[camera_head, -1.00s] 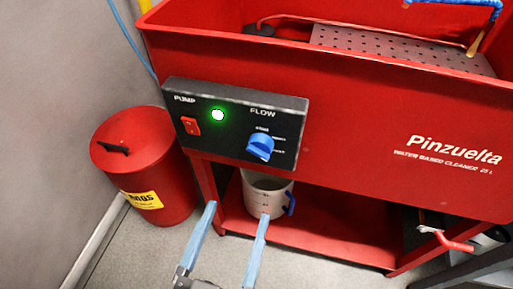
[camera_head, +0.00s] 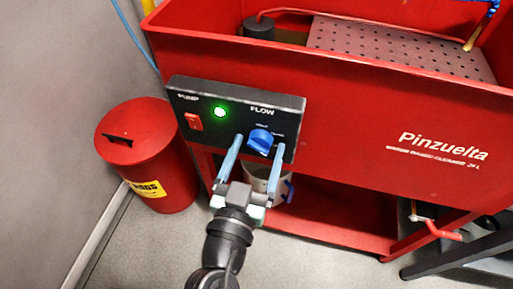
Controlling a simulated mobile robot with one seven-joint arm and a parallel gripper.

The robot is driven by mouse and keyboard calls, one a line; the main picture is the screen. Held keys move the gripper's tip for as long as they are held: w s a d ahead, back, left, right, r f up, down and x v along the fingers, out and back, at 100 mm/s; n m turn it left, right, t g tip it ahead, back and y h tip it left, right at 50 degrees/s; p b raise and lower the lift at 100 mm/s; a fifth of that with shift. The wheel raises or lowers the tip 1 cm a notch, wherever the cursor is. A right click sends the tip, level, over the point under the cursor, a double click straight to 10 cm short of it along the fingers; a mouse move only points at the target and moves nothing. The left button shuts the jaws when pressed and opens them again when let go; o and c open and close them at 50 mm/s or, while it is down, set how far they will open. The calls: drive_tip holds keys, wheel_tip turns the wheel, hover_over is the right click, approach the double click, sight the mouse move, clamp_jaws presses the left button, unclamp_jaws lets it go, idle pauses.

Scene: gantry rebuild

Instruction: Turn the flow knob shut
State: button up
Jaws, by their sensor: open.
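The blue flow knob (camera_head: 260,140) sits on the right half of the black control panel (camera_head: 222,93), under the word FLOW. Small position labels stand around it, too small to read surely. My gripper (camera_head: 257,145) is open, with its two long light-blue fingers pointing up at the panel. In the picture one finger lies left of the knob and the other lies right of it. I cannot tell whether either finger touches the knob. The lower right part of the panel is partly hidden by the right finger.
The panel also carries a lit green lamp (camera_head: 220,112) and a red pump switch (camera_head: 193,121). It is fixed to a red wash tank (camera_head: 360,120). A white bucket (camera_head: 258,172) stands below, partly hidden. A red lidded bin (camera_head: 150,150) stands left. Grey floor is clear in front.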

drive_tip(key=shift+c, duration=0.3)
clamp_jaws()
drive_tip(key=n, duration=0.5)
drive_tip(key=shift+n+p, duration=0.3)
drive_tip(key=n+p, duration=0.1)
drive_tip(key=n, duration=0.5)
drive_tip(key=shift+r+p, duration=0.15)
drive_tip(key=shift+p, duration=0.2)
drive_tip(key=n+p, duration=0.2)
drive_tip(key=n, duration=0.4)
drive_tip(key=shift+d+r+n, duration=0.1)
drive_tip(key=shift+n, duration=0.2)
drive_tip(key=n+p, duration=0.3)
drive_tip(key=n, duration=0.2)
drive_tip(key=shift+n, duration=0.3)
